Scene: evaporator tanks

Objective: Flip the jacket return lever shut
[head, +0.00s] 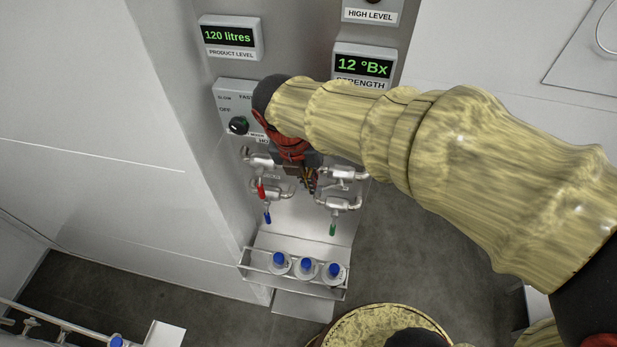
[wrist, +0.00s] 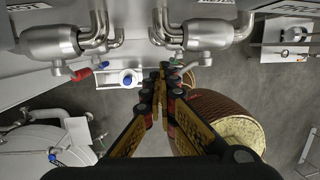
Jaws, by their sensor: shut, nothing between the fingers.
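Several small steel valves sit on the panel below the gauges, with a red lever (head: 262,190), a blue lever (head: 267,217) and a green lever (head: 332,229) hanging down in the head view. I cannot read which is the jacket return. The upper right valve (head: 340,173) shows no clear lever there. In the wrist view, steel valve bodies stand at left (wrist: 50,40) and right (wrist: 208,35), with a red lever tip (wrist: 80,73) under the left one. My gripper (wrist: 161,72) is shut and empty, its tips between these valves. In the head view, my gripper (head: 309,184) lies between the left and right valves.
A control box with a black knob (head: 238,125) is above left. Displays read 120 litres (head: 228,36) and 12 °Bx (head: 362,66).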

